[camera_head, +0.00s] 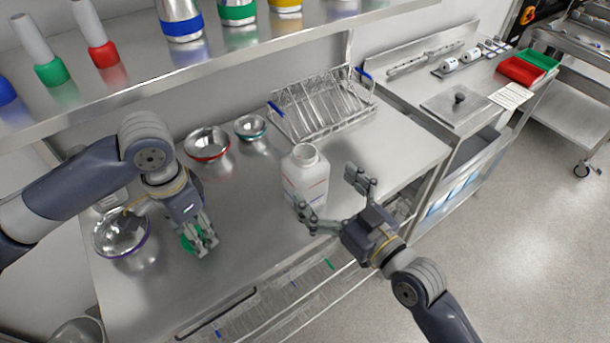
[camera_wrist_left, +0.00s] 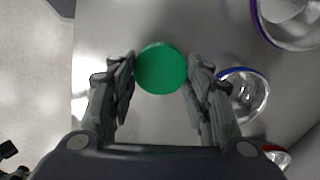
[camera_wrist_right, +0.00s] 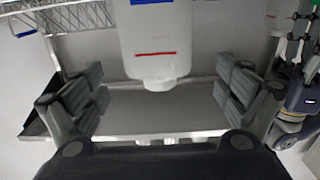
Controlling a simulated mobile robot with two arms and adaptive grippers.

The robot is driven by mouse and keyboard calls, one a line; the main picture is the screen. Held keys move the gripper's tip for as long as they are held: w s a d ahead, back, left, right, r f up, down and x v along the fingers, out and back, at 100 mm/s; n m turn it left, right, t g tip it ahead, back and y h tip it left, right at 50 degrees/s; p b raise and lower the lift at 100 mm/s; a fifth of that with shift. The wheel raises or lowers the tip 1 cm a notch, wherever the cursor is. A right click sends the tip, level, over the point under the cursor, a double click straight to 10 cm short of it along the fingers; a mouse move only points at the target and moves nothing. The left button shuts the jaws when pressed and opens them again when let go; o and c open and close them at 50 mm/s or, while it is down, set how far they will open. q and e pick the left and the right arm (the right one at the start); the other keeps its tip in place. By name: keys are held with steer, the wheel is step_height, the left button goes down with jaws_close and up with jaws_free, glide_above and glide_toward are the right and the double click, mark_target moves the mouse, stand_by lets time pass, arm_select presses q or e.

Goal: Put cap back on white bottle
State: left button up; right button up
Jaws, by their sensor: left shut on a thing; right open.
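The white bottle (camera_head: 305,176) stands upright and uncapped on the steel table, its round mouth open at the top. It also shows in the right wrist view (camera_wrist_right: 156,40). My right gripper (camera_head: 332,198) is open, its fingers spread in front of the bottle and apart from it in the right wrist view. The green cap (camera_wrist_left: 161,68) is between the fingers of my left gripper (camera_wrist_left: 161,75), which is shut on it. In the head view the cap (camera_head: 187,241) is partly hidden by the fingers, left of the bottle.
A red-rimmed bowl (camera_head: 207,144), a teal-rimmed bowl (camera_head: 250,128) and a purple-rimmed bowl (camera_head: 121,234) stand on the table. A wire rack (camera_head: 320,105) is behind the bottle. A shelf (camera_head: 190,72) with colored-band containers hangs above. Bare table lies between the cap and bottle.

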mark_target(317, 177)
arm_select(q)
steer(key=shift+r, duration=0.3)
arm_select(e)
steer(key=shift+x, duration=1.15)
steer(key=shift+d, duration=0.1)
arm_select(q)
steer(key=shift+r+p, duration=0.35)
steer(key=shift+p, duration=0.1)
arm_select(e)
steer(key=shift+w+a+r, duration=0.1)
steer(key=shift+w+a, duration=0.2)
steer(key=shift+w, duration=0.1)
arm_select(q)
steer(key=shift+r+p, duration=0.55)
arm_select(e)
steer(key=x, duration=0.3)
steer(key=shift+w, duration=0.2)
steer(key=shift+w+a+f, duration=0.2)
steer(key=shift+w+a, duration=0.15)
steer(key=shift+c, duration=0.3)
steer(key=c, duration=1.2)
